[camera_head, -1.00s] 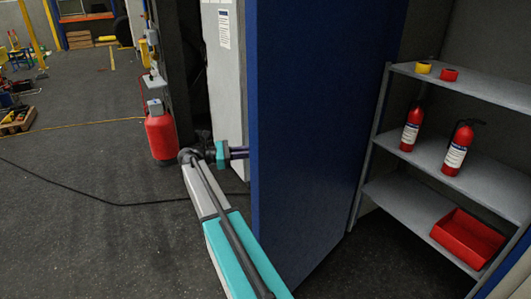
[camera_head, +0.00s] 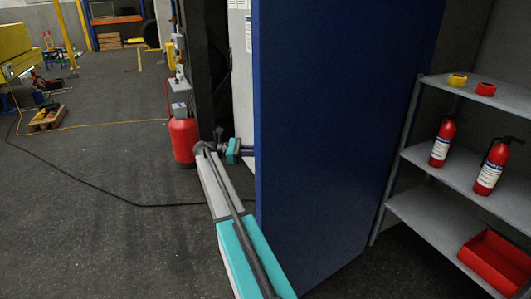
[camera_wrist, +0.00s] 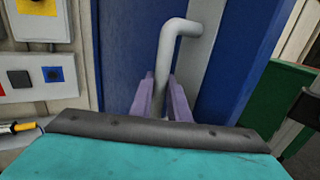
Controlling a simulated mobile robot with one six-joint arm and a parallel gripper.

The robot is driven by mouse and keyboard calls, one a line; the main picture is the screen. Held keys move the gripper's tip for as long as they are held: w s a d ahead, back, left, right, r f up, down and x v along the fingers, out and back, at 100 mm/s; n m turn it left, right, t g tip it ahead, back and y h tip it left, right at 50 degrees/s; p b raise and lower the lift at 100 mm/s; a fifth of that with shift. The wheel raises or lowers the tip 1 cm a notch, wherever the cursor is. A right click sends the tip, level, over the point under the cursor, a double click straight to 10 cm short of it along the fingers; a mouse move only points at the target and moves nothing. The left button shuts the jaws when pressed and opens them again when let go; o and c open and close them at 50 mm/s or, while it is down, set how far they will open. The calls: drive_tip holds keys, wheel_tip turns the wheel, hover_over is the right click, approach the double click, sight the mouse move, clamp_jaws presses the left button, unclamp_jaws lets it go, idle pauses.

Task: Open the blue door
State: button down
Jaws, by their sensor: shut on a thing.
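The blue door (camera_head: 340,150) stands ajar in the middle of the head view, with the shelf recess visible to its right. My arm reaches to the door's left edge. My gripper's purple fingers show at that edge, and the fingertips are hidden behind the door. In the wrist view, my gripper (camera_wrist: 164,98) has its two purple fingers on either side of the grey bent handle (camera_wrist: 168,45) and is shut on it. The handle is fixed to the blue door, which also shows in the wrist view (camera_wrist: 130,50).
A grey shelf unit (camera_head: 450,160) with red extinguishers (camera_head: 490,165) and a red tray (camera_head: 497,260) stands right of the door. A red tank (camera_head: 184,140) stands left of my gripper. Dark floor to the left is mostly open, with a cable (camera_head: 90,187) across it.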

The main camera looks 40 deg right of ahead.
drive_tip(key=shift+s, duration=0.15)
drive_tip(key=c, duration=1.7)
unclamp_jaws()
drive_tip(key=shift+d, duration=0.1)
drive_tip(key=shift+a, duration=0.2)
